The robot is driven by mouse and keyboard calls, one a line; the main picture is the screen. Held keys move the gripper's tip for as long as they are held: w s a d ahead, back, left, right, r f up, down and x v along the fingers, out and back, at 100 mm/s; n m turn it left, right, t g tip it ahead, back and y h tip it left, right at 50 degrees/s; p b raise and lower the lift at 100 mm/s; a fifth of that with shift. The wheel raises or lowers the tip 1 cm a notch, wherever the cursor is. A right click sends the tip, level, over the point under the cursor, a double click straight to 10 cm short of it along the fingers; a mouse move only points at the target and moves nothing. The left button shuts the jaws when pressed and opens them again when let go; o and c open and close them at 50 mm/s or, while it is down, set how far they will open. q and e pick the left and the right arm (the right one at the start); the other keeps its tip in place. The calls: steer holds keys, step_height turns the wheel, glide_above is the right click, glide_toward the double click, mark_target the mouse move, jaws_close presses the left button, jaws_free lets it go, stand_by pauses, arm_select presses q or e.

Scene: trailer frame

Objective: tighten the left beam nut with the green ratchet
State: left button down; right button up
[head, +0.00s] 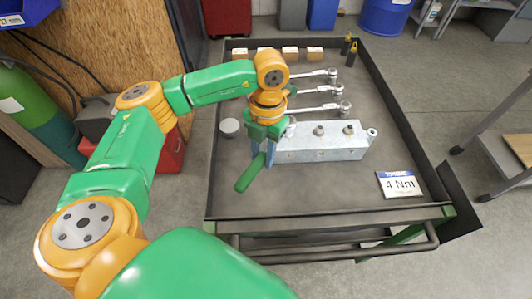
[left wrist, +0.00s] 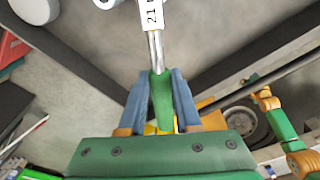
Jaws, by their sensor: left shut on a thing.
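My left gripper (head: 262,150) points down over the tray, left of the grey metal beam (head: 325,148). It is shut on the green handle of the ratchet (head: 248,174). In the left wrist view the green handle (left wrist: 162,100) sits between the blue fingers, and its silver shaft carries a white label reading 21. The ratchet's head is out of that view and mostly hidden by my gripper in the head view. Nuts show on the beam's middle (head: 318,130) and right (head: 348,128). The left nut is largely hidden behind my gripper, so I cannot tell whether the ratchet sits on it.
Several other ratchets (head: 332,90) lie behind the beam. Small boxes (head: 290,53) line the back of the dark tray (head: 310,193). A round grey piece (head: 229,128) lies left of my gripper. The tray has raised edges.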

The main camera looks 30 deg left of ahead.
arm_select(q)
steer(key=shift+a+f+m+b, duration=0.1)
steer(key=shift+a+m+b, duration=0.2)
steer(key=shift+a+m, duration=0.6)
steer(key=shift+a, duration=0.1)
steer(key=shift+w, duration=0.1)
steer(key=shift+w+a+m+y+b, duration=0.15)
steer(key=shift+a+m+b, duration=0.1)
steer(key=shift+a+m, duration=0.25)
steer(key=shift+w+a+m+y+b, duration=0.15)
steer(key=shift+a+m+b, duration=0.1)
steer(key=shift+a+m, duration=0.2)
